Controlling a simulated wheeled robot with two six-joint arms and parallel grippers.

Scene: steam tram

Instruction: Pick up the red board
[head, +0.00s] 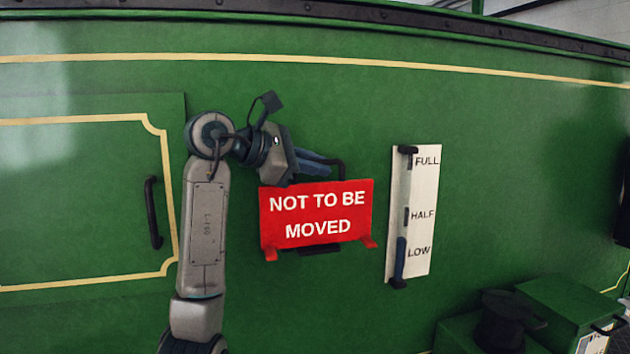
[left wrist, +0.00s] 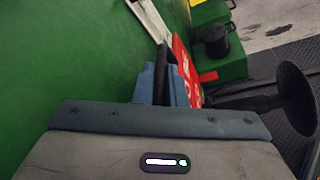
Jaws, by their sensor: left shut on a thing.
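The red board (head: 316,214) reads "NOT TO BE MOVED" in white and has a black handle on its top edge and small red feet at its lower corners. It is close in front of the green tram side; I cannot tell whether it touches it. My left gripper (head: 328,165) comes in from the left above the board and is shut on its black handle. In the left wrist view the blue fingers (left wrist: 163,82) are at the dark handle, and the red board (left wrist: 187,72) shows edge-on beyond them. My right gripper is not in view.
A white level gauge (head: 424,212) marked FULL, HALF and LOW is on the tram side, right of the board. A door panel with a black handle (head: 152,212) is at the left. Green boxes (head: 568,296) and a black hat-like object (head: 503,322) are at the lower right.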

